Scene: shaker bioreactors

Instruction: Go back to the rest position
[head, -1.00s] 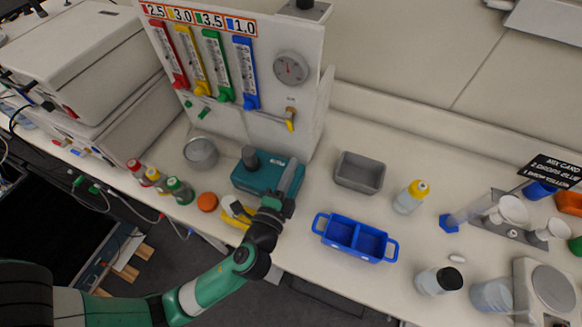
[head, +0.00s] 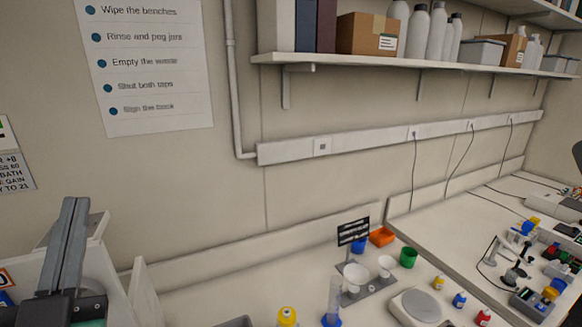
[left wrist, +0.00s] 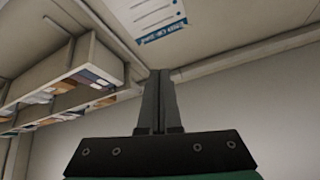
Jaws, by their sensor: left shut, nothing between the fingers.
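My left gripper (head: 70,235) stands upright at the lower left of the head view, in front of the wall and beside the white panel. Its two dark fingers are together with nothing between them. In the left wrist view the shut fingers (left wrist: 158,100) point toward the wall and ceiling area, with no object at their tips. My right gripper is in neither view now.
The bench holds a yellow-capped bottle (head: 287,317), a cylinder with a blue base (head: 333,303), a black card (head: 353,231), an orange bin (head: 382,236) and a balance (head: 420,306). A loaded shelf (head: 400,62) hangs above. A checklist (head: 150,65) is on the wall.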

